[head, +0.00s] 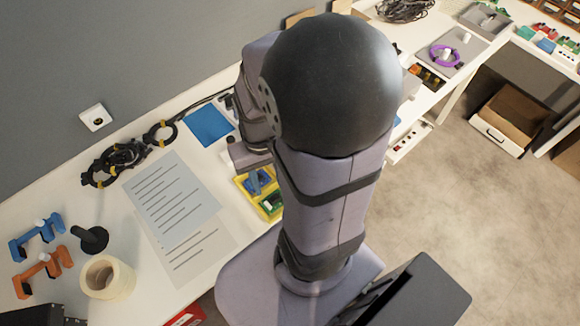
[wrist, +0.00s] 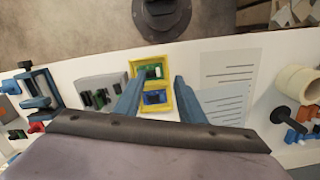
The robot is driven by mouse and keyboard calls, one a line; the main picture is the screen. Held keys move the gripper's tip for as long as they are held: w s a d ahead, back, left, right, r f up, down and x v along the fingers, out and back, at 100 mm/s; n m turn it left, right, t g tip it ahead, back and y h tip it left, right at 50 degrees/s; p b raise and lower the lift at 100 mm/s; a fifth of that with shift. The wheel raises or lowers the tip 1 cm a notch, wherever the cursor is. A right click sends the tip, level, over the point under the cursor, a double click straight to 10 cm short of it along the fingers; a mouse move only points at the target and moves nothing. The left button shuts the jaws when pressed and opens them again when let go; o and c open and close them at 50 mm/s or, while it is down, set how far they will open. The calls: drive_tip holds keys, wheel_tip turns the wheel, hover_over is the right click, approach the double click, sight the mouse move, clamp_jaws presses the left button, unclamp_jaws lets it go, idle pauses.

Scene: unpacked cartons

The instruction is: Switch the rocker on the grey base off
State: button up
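My gripper (wrist: 159,78) shows in the wrist view as two blue fingers set well apart with nothing between them, so it is open. It is above the white bench, over a yellow tray (wrist: 153,57) holding a green part and a blue part. A grey base (wrist: 92,80) with dark and green parts on it lies left of the fingers. I cannot make out a rocker on it or its position. In the head view my arm covers much of the bench, and one blue finger (head: 257,181) shows over the yellow tray (head: 241,187).
Printed sheets (head: 172,200) and a blue mat (head: 208,125) lie flat on the bench. Coiled black cables (head: 118,160), a tape roll (head: 107,278), a black stand (head: 92,238) and blue and orange clamp-like parts (head: 42,268) are to the left. A blue vise-like tool (wrist: 38,90) stands left of the grey base.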

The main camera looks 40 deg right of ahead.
drive_tip(key=w+d+f+m+b, duration=0.1)
drive_tip(key=d+f+b, duration=0.2)
drive_tip(key=f, duration=0.1)
drive_tip(key=w+d+f+m+b, duration=0.1)
drive_tip(key=d+f+b, duration=0.3)
drive_tip(key=w+d+f+m+b, duration=0.1)
drive_tip(key=d+f+b, duration=0.2)
drive_tip(key=d+f, duration=0.1)
drive_tip(key=shift+w+f, duration=0.15)
drive_tip(key=shift+w, duration=0.1)
drive_tip(key=w+d+r+n, duration=0.2)
drive_tip(key=w+r+n, duration=0.2)
drive_tip(key=n, duration=0.2)
drive_tip(key=shift+d+r+t+p, duration=0.15)
drive_tip(key=shift+d+t+p, duration=0.25)
drive_tip(key=shift+s, duration=0.1)
drive_tip(key=shift+f, duration=3.7)
drive_tip(key=shift+c, duration=0.6)
